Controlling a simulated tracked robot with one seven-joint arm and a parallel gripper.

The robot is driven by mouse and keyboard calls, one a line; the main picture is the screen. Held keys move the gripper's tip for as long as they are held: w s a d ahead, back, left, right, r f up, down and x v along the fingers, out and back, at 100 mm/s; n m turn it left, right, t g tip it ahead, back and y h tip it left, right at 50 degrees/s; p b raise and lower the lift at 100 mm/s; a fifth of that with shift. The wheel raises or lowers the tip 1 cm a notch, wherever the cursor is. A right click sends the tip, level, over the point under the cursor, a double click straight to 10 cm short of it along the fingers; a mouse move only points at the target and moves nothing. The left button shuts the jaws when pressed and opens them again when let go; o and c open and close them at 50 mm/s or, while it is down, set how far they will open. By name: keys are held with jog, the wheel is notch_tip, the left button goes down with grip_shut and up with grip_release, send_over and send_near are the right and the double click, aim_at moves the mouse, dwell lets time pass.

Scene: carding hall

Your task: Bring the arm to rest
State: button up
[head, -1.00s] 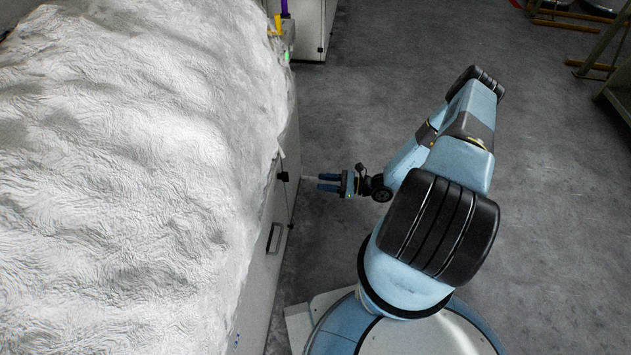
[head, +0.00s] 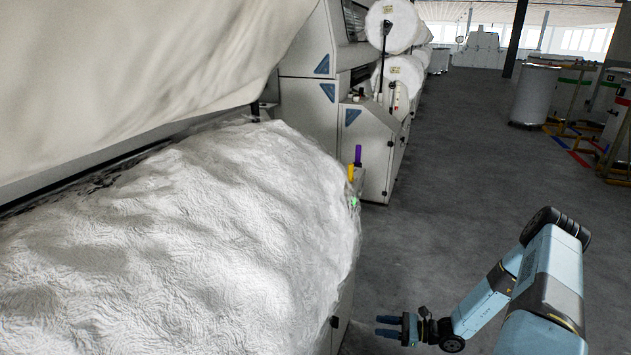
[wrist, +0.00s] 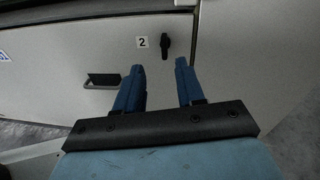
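My gripper (head: 388,327) is at the bottom of the head view, low beside the machine with the white fibre heap, with its fingers pointing left toward the machine's side. In the wrist view its two blue fingers (wrist: 160,85) stand apart with nothing between them, so it is open and empty. My arm is bent, with its elbow raised at the lower right of the head view. The fingers point at a pale cabinet panel (wrist: 60,50) and appear apart from it.
The panel carries a black latch (wrist: 166,47) beside a "2" label and a recessed handle (wrist: 102,81). White fibre (head: 190,230) bulges over the machine's edge. Yellow and purple handles (head: 357,156) stand at its far corner. The grey floor (head: 460,190) to the right is open.

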notch_tip(320, 180, up, 36)
jog(key=s+n+g+h, duration=0.2)
jog(key=n+g+h, duration=0.6)
jog(key=n, duration=0.5)
jog(key=s+r+n+t+h, duration=0.6)
jog(key=s+r+t+h, duration=0.2)
jog(key=s+r, duration=1.4)
jog(key=shift+r+n+t+h, duration=0.35)
jog(key=shift+r+t, duration=0.25)
jog(key=shift+r, duration=1.1)
jog(key=shift+a, duration=0.1)
